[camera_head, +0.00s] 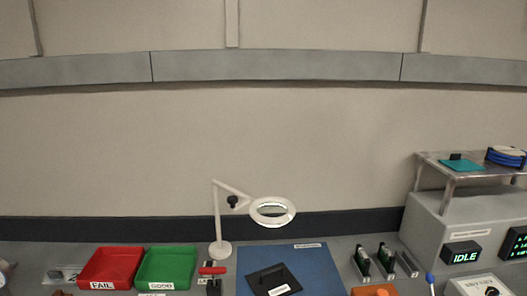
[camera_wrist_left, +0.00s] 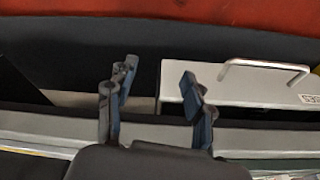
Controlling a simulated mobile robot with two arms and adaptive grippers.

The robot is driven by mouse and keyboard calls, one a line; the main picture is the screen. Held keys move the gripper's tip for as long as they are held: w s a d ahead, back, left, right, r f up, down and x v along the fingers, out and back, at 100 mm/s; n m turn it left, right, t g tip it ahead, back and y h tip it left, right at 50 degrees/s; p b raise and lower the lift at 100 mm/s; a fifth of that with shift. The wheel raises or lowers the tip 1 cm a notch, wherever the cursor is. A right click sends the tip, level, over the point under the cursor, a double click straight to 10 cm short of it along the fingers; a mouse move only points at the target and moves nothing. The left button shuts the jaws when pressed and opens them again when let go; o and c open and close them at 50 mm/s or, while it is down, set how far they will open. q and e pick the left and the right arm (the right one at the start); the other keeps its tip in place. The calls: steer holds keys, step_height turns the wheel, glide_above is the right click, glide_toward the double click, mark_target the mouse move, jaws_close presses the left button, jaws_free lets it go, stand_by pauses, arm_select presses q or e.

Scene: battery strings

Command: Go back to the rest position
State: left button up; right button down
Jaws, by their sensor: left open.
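My left gripper (camera_wrist_left: 156,90) shows in the left wrist view with its two dark blue-grey fingers spread apart. Nothing is between the fingertips. Neither of my grippers shows in the head view. My right gripper is in neither view.
The bench carries a red FAIL tray (camera_head: 111,267), a green GOOD tray (camera_head: 166,267), a magnifier lamp (camera_head: 272,211), a blue mat (camera_head: 318,268) and dark green parts in holders (camera_head: 386,258). A grey tester (camera_head: 462,227) reading IDLE stands at right.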

arm_select(q)
steer(key=s+f+g+b, duration=0.15)
steer(key=f+b, duration=0.25)
steer(key=f, duration=1)
steer(key=s+f+t+b, duration=0.1)
steer(key=s+f+b, duration=0.25)
steer(key=f, duration=1.05)
steer(key=s+a+f+b, duration=0.1)
steer(key=s+f+b, duration=0.3)
steer(key=s+f, duration=0.3)
steer(key=s+a+f+g+b, duration=0.1)
steer(key=s+f+b, duration=0.3)
steer(key=s+f, duration=0.4)
step_height(320, 180, down, 6)
steer(key=shift+a+f, duration=0.1)
steer(key=shift+a, duration=0.55)
steer(key=shift+g, duration=0.25)
